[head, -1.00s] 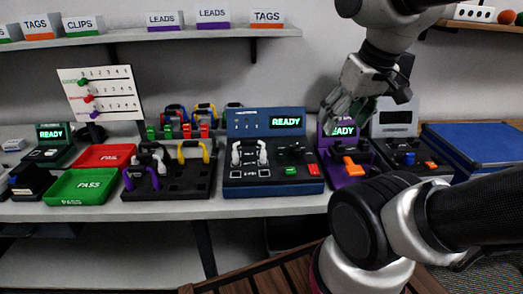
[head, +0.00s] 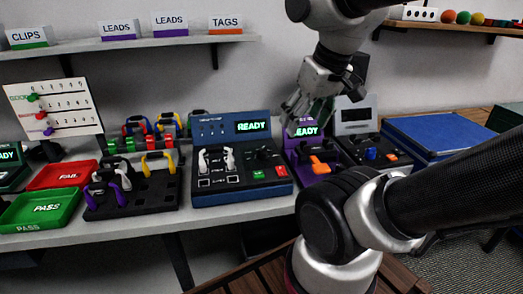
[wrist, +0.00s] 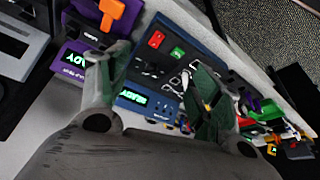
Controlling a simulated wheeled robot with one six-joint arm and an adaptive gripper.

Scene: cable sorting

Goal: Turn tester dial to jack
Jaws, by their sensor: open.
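The blue tester (head: 241,185) stands on the bench with a green READY screen. Its dark dial (head: 263,154) sits on the right part of the panel, above a green and a red button. Its pointer setting is too small to read. In the wrist view the tester (wrist: 141,97) lies between my fingers, with its buttons toward the top. My gripper (head: 291,108) is open and empty. It hangs in the air near the tester's upper right corner, in front of the purple device's screen. It also shows in the wrist view (wrist: 155,75), apart from the dial.
A purple device (head: 318,168) with an orange handle stands close right of the tester. A black unit (head: 375,152) and a blue case (head: 440,133) are farther right. A black cable rack (head: 130,198) and the red (head: 62,175) and green (head: 40,209) trays are left.

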